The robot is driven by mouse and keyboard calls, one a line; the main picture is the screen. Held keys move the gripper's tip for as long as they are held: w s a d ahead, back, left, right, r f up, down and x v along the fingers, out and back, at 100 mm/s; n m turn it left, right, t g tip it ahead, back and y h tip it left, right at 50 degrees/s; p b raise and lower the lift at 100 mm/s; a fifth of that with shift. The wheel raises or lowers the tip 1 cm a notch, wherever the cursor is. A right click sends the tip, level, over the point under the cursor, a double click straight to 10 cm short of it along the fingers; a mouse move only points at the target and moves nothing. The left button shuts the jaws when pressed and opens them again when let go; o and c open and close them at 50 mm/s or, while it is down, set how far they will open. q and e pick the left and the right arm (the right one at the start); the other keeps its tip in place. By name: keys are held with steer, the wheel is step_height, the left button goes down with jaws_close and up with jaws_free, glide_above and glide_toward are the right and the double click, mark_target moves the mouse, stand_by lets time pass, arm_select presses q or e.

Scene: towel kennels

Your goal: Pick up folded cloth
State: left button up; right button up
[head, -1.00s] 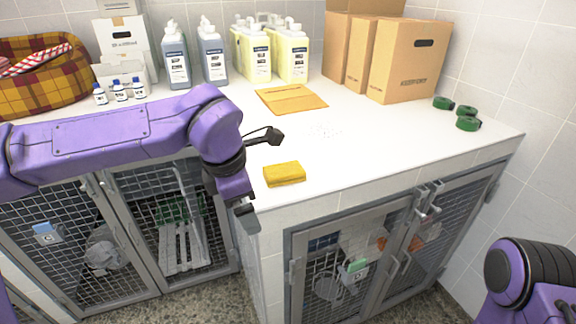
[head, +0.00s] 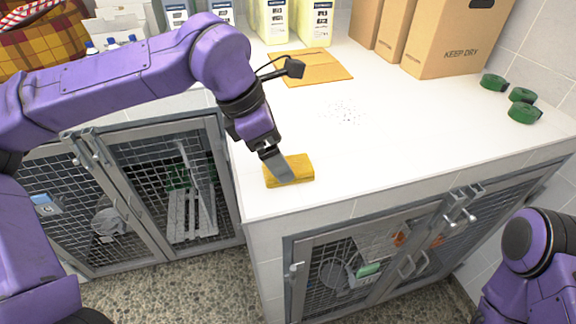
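The small yellow folded cloth (head: 301,169) lies on the white counter near its front left corner. My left gripper (head: 281,168) points down at it from above, and a grey finger covers part of its left half. Only one finger shows clearly, so I cannot tell whether the gripper is open or closed on the cloth. The cloth looks to be still resting on the counter. My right arm is at the lower right, and its gripper is outside the view.
Cardboard boxes (head: 455,45), yellow jugs (head: 314,22) and green rolls (head: 524,112) stand behind and right. Mesh kennel doors (head: 345,265) are below.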

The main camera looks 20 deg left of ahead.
arm_select(q)
steer(key=x, duration=0.4)
steer(key=shift+w+a+f, duration=0.1)
steer(key=shift+w+f, duration=0.1)
steer(key=shift+w, duration=0.05)
steer(key=c, duration=1.1)
